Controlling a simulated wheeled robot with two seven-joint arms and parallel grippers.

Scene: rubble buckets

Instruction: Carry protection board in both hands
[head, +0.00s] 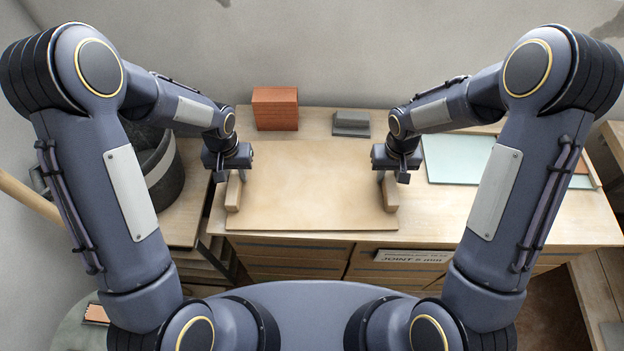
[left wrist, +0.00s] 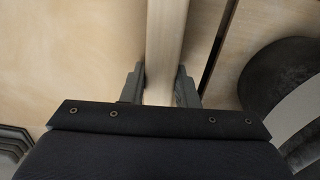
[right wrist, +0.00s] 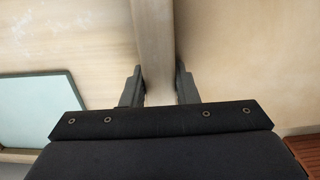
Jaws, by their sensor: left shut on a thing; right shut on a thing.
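The protection board (head: 310,190) is a flat tan sheet with a wooden grip bar along each short side. It lies level over the wooden bench in the head view; I cannot tell whether it touches the top. My left gripper (head: 238,175) is shut on the left bar (head: 233,194), which runs between its fingers in the left wrist view (left wrist: 166,45). My right gripper (head: 384,176) is shut on the right bar (head: 390,192), which also shows between the fingers in the right wrist view (right wrist: 153,40). The fingers hide part of each bar.
A brick stack (head: 275,109) and a grey block (head: 351,124) stand behind the board. A pale green sheet (head: 458,158) lies right of it. A dark bucket (head: 160,175) stands at the left. Bench top (head: 440,210) is clear at the front right, above labelled drawers.

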